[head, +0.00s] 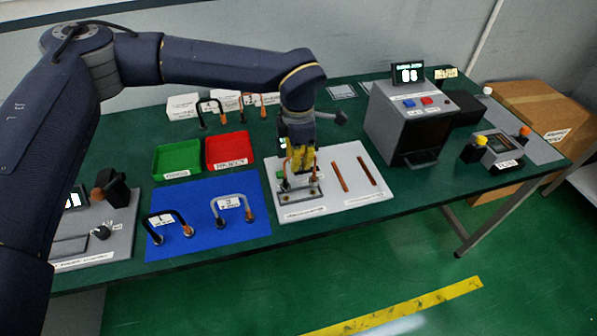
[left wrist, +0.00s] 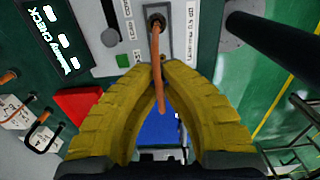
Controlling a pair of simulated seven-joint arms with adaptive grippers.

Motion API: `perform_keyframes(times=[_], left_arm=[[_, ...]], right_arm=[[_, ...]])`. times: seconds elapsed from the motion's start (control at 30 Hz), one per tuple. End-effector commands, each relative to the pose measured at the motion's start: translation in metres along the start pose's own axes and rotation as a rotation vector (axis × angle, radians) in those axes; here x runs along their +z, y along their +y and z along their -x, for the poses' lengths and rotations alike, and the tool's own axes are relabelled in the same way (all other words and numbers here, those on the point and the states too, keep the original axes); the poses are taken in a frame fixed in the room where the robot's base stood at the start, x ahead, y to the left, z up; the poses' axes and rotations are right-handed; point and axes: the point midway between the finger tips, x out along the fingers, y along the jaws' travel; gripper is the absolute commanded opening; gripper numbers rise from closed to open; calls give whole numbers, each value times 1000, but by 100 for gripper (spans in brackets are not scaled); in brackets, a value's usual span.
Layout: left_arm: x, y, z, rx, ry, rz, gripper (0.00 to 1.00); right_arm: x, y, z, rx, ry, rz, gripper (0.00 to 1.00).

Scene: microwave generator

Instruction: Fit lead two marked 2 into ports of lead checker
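The lead checker is a white board (head: 350,200) with a grey port plate (head: 302,197) and a small lit display, which also shows in the left wrist view (left wrist: 55,40). My left gripper (head: 301,172) points down over the port plate. In the left wrist view its yellow fingers (left wrist: 159,70) are closed around an orange lead (left wrist: 156,45), whose far end meets a dark port (left wrist: 156,22). The mark on this lead and its other end are hidden. A grey lead (head: 247,209) stands at the label 2 (head: 230,202) on the blue mat (head: 200,248). My right gripper is out of view.
A black lead (head: 150,220) stands by label 1 on the mat. Green (head: 177,160) and red (head: 228,150) trays lie behind. Two brown strips (head: 340,177) lie on the board's right. A grey machine (head: 400,125) stands farther right. More leads stand at the back.

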Motion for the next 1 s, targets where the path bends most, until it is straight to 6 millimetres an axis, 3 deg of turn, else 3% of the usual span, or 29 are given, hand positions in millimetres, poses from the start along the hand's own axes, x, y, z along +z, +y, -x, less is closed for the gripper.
perform_keyframes(times=[0.4,0.83,1.0], left_arm=[[0,-1,-40,-2,0,0,0],[0,-1,-45,-1,0,0,0],[0,-1,-45,-1,0,0,24]], right_arm=[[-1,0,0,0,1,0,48],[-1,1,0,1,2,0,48],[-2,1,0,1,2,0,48]])
